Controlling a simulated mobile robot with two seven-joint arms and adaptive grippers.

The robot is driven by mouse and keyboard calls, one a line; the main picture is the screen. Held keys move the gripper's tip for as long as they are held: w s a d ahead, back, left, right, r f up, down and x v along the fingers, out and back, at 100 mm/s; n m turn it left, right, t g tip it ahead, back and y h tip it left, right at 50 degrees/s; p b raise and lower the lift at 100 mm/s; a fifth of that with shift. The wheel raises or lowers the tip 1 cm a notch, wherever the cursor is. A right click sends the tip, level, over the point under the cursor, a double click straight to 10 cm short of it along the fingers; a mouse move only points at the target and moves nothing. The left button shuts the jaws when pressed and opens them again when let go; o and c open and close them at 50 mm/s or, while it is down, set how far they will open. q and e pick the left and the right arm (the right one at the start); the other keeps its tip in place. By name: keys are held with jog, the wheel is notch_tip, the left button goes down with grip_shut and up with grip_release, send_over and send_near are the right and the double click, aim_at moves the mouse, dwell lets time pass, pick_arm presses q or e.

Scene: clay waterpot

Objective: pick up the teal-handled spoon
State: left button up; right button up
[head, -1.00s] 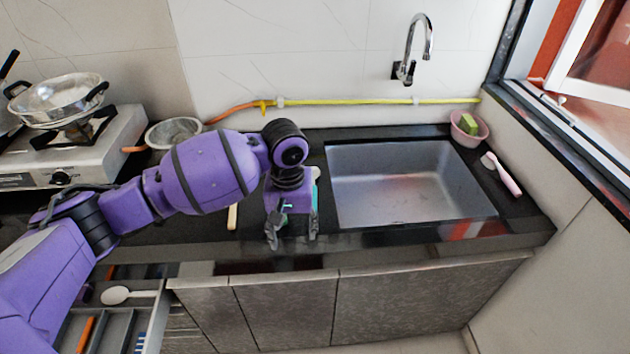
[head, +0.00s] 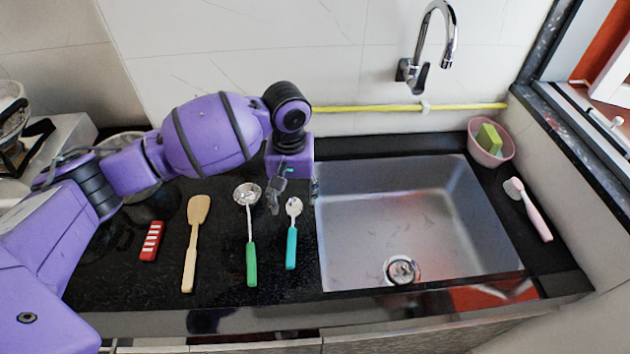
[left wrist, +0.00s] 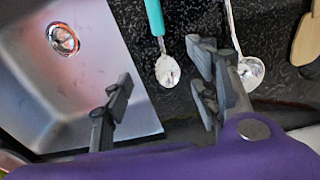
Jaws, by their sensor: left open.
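The teal-handled spoon (head: 292,235) lies on the black counter just left of the sink, its bowl away from the front edge and its teal handle towards it. My left gripper (head: 294,195) is open and empty, above the counter near the spoon's bowl. In the left wrist view the spoon's bowl (left wrist: 167,70) shows between and beyond the two open fingers (left wrist: 160,105), and the end of its teal handle is cut off by the top edge. My right gripper is not in view.
A green-handled ladle (head: 250,225) lies close left of the spoon. Further left are a wooden spatula (head: 193,245) and a red-and-white item (head: 151,241). The sink (head: 410,215) is at the right, with a pink bowl (head: 490,150) and a pink brush (head: 530,210) beyond it.

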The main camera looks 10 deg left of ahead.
aim_at(293, 219)
pick_arm(q)
jog(key=shift+s+a+f, duration=0.1)
jog(key=shift+s+f, duration=0.1)
jog(key=shift+f, duration=0.4)
jog(key=shift+s+f, duration=0.15)
jog(key=shift+f, duration=0.45)
jog(key=f, duration=0.4)
jog(key=shift+a+f, duration=0.2)
jog(key=shift+f, duration=0.15)
jog(key=c, duration=1.2)
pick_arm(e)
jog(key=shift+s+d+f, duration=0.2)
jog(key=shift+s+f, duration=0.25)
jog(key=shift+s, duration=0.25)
pick_arm(q)
jog(key=shift+r, duration=0.1)
